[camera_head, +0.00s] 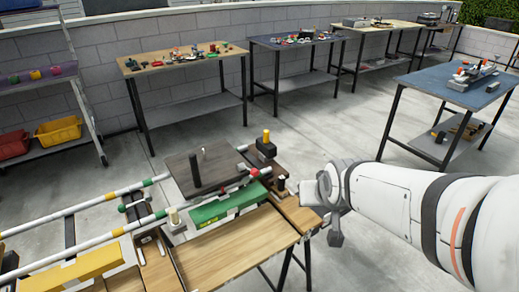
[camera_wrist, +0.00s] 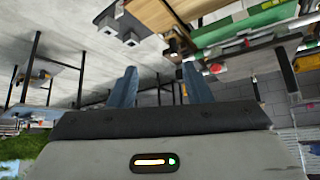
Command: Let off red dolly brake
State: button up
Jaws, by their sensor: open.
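I cannot tell for sure which part is the brake. My gripper (camera_head: 322,205) is just right of the bench, apart from the dolly. In the wrist view its two blue-grey fingers (camera_wrist: 160,80) stand wide apart with nothing between them. A small red part (camera_wrist: 216,68) shows beyond the right finger.
The wooden bench top (camera_head: 235,247) lies in front of the dolly. A yellow peg (camera_head: 266,137) and a black post (camera_head: 281,185) stand near its right end. A yellow bar (camera_head: 75,268) lies at lower left. Other tables line the wall; open floor lies between.

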jog(key=w+a+f+t+y+b, duration=0.2)
jog(key=w+a+f+t+b, duration=0.35)
jog(key=w+f+b, duration=0.35)
jog(key=n+t+y+b, duration=0.2)
jog(key=t+y+b, duration=0.2)
jog(key=b, duration=0.2)
send_near(256, 175)
jog(key=x, duration=1.1)
jog(key=shift+w+b, duration=0.15)
jog(key=shift+b, duration=0.2)
jog(key=shift+c, duration=0.4)
grip_shut()
